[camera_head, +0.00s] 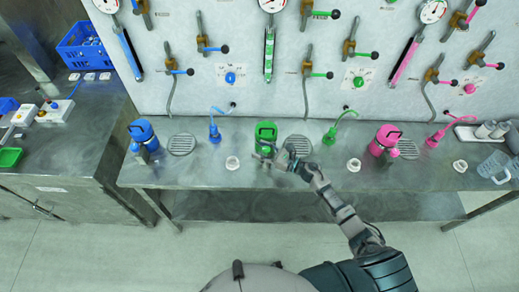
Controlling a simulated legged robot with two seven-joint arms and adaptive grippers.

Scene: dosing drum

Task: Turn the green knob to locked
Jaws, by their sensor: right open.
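A green drum (265,130) with a handle on top stands on the metal table, left of the table's middle. My right gripper (268,154) is open at the front of this drum and covers its lower front. I cannot tell whether it touches the drum. Any knob on the front of the green drum is hidden behind the gripper. Another small round green knob (358,81) sits on a white label plate on the wall panel, up and to the right of the gripper. Its marking is too small to read. My left gripper is out of view.
A blue drum (141,132) and a pink drum (384,139) stand on the same table (330,177). A green bent spout (336,125) and a round drain grate (300,145) are close to the right gripper. Gauges, levers and pipes cover the wall panel (190,20).

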